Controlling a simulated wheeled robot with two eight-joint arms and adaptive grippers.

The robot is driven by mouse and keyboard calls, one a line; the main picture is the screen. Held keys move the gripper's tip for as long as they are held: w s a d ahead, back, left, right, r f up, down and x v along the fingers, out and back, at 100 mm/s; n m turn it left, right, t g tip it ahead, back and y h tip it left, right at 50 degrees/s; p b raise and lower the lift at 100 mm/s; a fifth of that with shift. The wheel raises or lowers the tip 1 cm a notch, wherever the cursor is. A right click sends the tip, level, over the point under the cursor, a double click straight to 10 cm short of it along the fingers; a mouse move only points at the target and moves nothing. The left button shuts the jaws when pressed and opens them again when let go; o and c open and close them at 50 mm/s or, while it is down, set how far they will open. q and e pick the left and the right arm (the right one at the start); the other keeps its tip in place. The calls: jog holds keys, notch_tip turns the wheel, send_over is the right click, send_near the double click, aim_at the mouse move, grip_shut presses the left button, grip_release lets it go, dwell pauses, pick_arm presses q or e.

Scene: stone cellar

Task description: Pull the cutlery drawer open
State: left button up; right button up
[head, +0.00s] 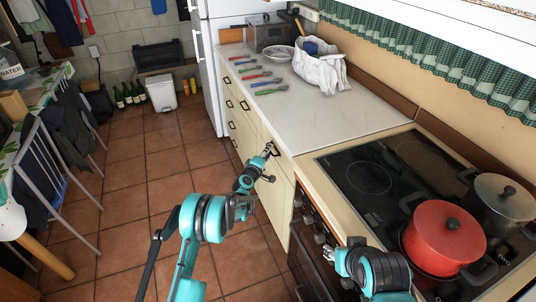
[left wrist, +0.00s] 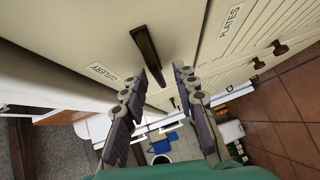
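The cutlery drawer (left wrist: 100,40) has a cream front with a label (left wrist: 103,72) reading CUTLERY in the left wrist view. Its dark bar handle (left wrist: 147,52) runs toward my left gripper (left wrist: 168,76). The gripper's two fingers are apart, with the near end of the handle between or just ahead of the tips. I cannot tell whether they touch it. In the head view my left gripper (head: 267,153) is at the cabinet front beside the stove, hiding part of the handle there. The drawer looks closed.
A neighbouring front labelled PLATES (left wrist: 230,22) has its own handles. Above the cabinets, the pale counter (head: 310,118) holds several pieces of cutlery, a bowl and a white bag (head: 320,70). A red pot (head: 443,237) stands on the stove. The tiled floor (head: 135,165) in front is mostly clear.

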pick_arm(q)
grip_shut()
jog(key=s+a, duration=0.4)
jog(key=a, duration=0.7)
jog(key=s+a, duration=0.5)
jog(key=a, duration=0.6)
jog(key=s+a, duration=0.4)
jog(key=a, duration=0.7)
jog(key=shift+s, duration=0.35)
grip_release()
